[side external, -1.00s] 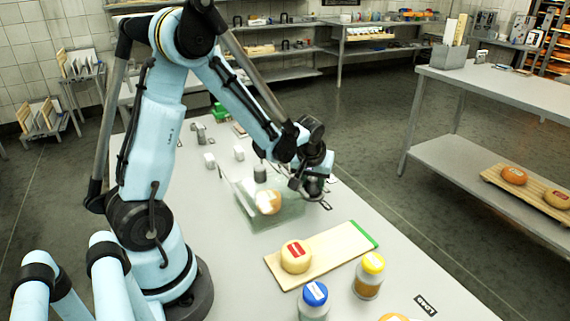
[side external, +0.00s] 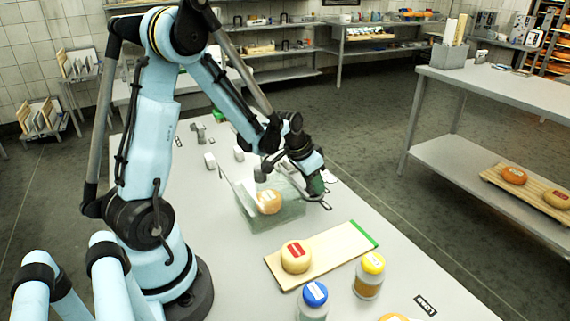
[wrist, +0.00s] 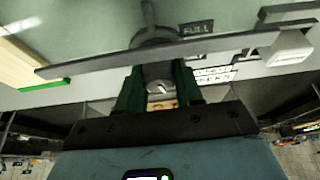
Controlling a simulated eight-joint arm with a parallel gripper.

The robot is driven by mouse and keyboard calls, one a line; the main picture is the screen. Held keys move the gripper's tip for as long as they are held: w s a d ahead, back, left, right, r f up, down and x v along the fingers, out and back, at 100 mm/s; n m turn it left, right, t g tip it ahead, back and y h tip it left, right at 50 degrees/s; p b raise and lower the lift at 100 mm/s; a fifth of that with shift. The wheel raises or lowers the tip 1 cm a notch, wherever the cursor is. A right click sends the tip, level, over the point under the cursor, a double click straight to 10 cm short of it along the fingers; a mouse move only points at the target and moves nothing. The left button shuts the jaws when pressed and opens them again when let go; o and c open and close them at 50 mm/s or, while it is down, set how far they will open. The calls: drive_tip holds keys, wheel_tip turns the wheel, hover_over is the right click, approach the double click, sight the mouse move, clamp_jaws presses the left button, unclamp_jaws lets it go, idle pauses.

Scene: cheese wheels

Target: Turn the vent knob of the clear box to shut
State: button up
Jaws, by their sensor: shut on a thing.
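The clear box (side external: 286,218) stands on the table with its lid tilted up at the left. A pale orange cheese wheel (side external: 269,201) is inside it. My gripper (side external: 317,190) points down at the box's right side. In the wrist view, its green fingers (wrist: 158,88) are shut on a grey knob (wrist: 158,70), seen between them. A round grey part with a thin stem (wrist: 148,14) lies beyond the fingers, beside a label reading FULL (wrist: 197,27). The gripper hides the knob in the side view, and I cannot read its setting.
A wooden board (side external: 329,253) with a green end holds a red-labelled cheese (side external: 296,257) in front of the box. Small grey blocks (side external: 210,160) sit behind the box.

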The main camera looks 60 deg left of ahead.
drive_tip(key=shift+m, duration=0.6)
drive_tip(key=shift+w, duration=0.1)
drive_tip(key=o, duration=1)
drive_tip(key=shift+o, duration=0.2)
drive_tip(key=v, duration=1.2)
drive_tip(key=shift+a, duration=0.2)
drive_tip(key=shift+r, duration=0.1)
